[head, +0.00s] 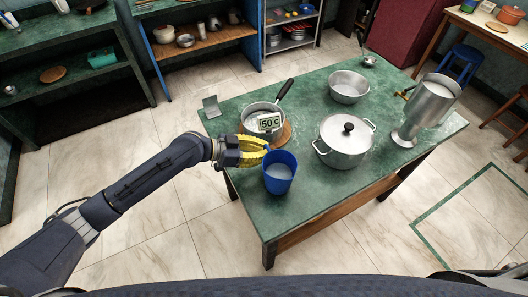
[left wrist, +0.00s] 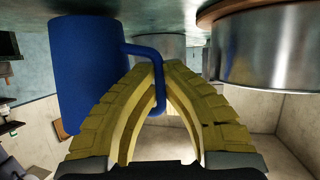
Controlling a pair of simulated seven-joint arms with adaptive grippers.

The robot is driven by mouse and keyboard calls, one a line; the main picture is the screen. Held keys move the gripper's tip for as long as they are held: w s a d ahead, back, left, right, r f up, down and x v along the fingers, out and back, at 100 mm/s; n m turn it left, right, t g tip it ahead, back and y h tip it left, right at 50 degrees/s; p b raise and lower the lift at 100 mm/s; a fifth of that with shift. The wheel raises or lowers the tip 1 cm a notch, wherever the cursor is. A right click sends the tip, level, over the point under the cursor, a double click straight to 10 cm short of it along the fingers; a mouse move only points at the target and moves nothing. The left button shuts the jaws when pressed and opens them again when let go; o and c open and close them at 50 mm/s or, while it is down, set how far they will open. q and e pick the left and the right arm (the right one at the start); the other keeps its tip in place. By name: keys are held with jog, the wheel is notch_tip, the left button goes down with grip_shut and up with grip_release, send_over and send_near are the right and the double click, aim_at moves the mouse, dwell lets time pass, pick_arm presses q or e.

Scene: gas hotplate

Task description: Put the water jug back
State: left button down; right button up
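The blue jug (head: 280,172) stands upright at the near left edge of the green table, with pale liquid inside. In the left wrist view the jug (left wrist: 88,75) shows at the upper left, with its handle (left wrist: 160,85) between the yellow fingers. My left gripper (head: 266,148) is at the jug's upper left side. In the left wrist view the fingertips of this gripper (left wrist: 153,68) come together at the handle, and it looks shut on it. Whether the jug's base touches the table is hard to tell. My right gripper is not in view.
A saucepan (head: 252,110) with a "50 C" label stands close behind the jug. A lidded pot (head: 345,143), a metal bowl (head: 348,88) and a tall steel vessel (head: 428,108) stand further right. The green table (head: 300,215) is bare along its near edge.

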pick_arm(q)
jog(key=shift+f, duration=0.2)
jog(key=shift+f, duration=0.15)
jog(key=c, duration=1.6)
grip_release()
jog(key=v, duration=1.2)
